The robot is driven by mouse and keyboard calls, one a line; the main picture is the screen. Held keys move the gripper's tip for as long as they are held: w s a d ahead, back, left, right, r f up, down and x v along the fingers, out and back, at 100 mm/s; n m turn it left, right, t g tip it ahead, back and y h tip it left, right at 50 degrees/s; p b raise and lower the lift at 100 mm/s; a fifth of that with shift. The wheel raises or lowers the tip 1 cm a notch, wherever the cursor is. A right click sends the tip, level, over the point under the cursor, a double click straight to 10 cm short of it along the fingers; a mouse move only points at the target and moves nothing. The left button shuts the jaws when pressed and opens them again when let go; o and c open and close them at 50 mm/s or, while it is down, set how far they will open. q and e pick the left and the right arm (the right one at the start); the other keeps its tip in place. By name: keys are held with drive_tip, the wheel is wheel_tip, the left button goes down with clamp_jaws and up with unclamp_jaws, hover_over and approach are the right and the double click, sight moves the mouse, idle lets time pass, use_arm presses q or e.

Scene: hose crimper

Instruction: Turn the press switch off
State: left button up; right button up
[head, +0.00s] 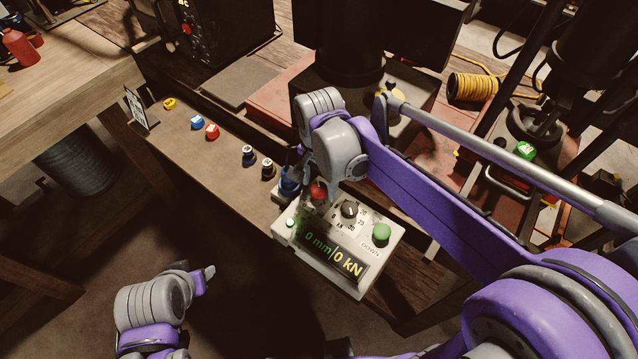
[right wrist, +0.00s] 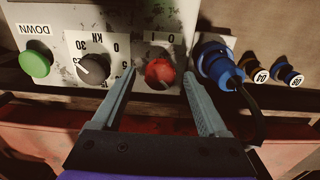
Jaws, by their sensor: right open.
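The press control box (head: 283,247) is pale grey and its display reads 0 mm and 0 kN. Its red rotary switch (right wrist: 159,73) sits below a plate marked 0 and 1; it also shows in the head view (head: 318,190), partly hidden by my right wrist. My right gripper (right wrist: 158,82) is open, with one finger on each side of the red switch. Whether the fingers touch it cannot be told. My left gripper (head: 207,274) is low in the head view, away from the box; its jaw opening is unclear.
Beside the switch are a black dial (right wrist: 93,69), a green DOWN button (right wrist: 36,63) and a blue plug (right wrist: 217,62) with a cable. Several coloured fittings, including a red one (head: 212,131), stand on the bench left of the box. A yellow hose coil (head: 472,87) lies behind.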

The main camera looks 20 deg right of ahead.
drive_tip(key=shift+f, duration=0.25)
clamp_jaws()
